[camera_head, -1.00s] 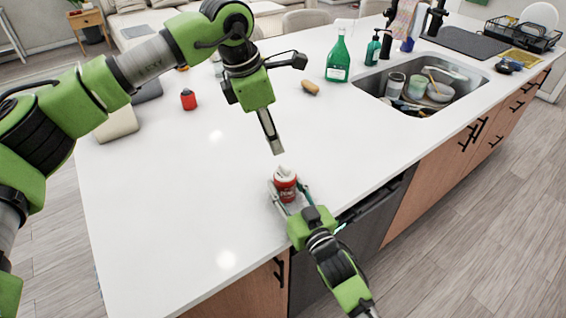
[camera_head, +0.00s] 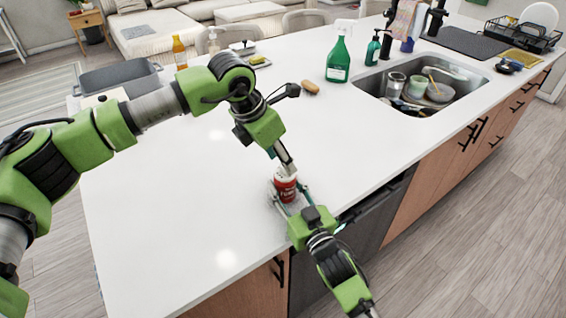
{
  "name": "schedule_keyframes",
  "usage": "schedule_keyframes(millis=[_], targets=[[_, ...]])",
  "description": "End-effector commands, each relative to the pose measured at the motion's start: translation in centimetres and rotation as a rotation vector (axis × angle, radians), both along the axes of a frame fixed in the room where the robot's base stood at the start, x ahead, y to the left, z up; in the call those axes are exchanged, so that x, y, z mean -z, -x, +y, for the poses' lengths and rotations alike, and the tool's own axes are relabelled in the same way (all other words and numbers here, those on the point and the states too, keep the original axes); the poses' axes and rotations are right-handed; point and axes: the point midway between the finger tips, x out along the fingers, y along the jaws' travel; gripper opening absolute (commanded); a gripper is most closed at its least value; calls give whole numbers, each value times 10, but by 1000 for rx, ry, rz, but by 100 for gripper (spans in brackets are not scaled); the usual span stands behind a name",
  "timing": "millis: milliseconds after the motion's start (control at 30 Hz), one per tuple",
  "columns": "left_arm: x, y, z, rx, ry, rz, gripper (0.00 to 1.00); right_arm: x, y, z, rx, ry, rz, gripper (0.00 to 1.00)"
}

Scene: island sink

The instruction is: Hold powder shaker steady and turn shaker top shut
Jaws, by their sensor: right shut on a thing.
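The powder shaker (camera_head: 286,188) is a small red container with white lettering, upright on the white island top near its front edge. Its whitish shaker top (camera_head: 284,172) faces up and is partly covered by my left gripper. My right gripper (camera_head: 291,198) is shut around the red body, one finger on each side. My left gripper (camera_head: 284,164) points down from above with its fingertips at the shaker top. I cannot tell whether its fingers are open or closed on the top.
A green spray bottle (camera_head: 340,52), a brown brush-like item (camera_head: 310,87) and a soap bottle (camera_head: 373,48) stand behind. The sink (camera_head: 455,75) with dishes is at the right. A grey tray (camera_head: 118,75) lies at the back left. The worktop (camera_head: 165,215) left of the shaker is clear.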

Motion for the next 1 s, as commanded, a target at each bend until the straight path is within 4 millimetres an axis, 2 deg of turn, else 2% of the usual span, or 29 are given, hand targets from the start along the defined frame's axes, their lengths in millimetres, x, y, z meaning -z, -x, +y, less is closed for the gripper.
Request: schedule_keyframes(millis=[200, 533, 567, 700, 1000], targets=[[21, -5, -7, 0, 0, 1, 42, 1, 0, 0, 1, 1, 2, 13], [24, -6, -8, 1, 0, 0, 42, 1, 0, 0, 1, 1, 2, 13], [24, -6, -8, 1, 0, 0, 36, 1, 0, 0, 1, 1, 2, 13], [24, -6, -8, 0, 0, 0, 3, 1, 0, 0, 1, 1, 2, 13], [24, -6, -7, 16, -1, 0, 3, 1, 0, 0, 1, 2, 2, 13]])
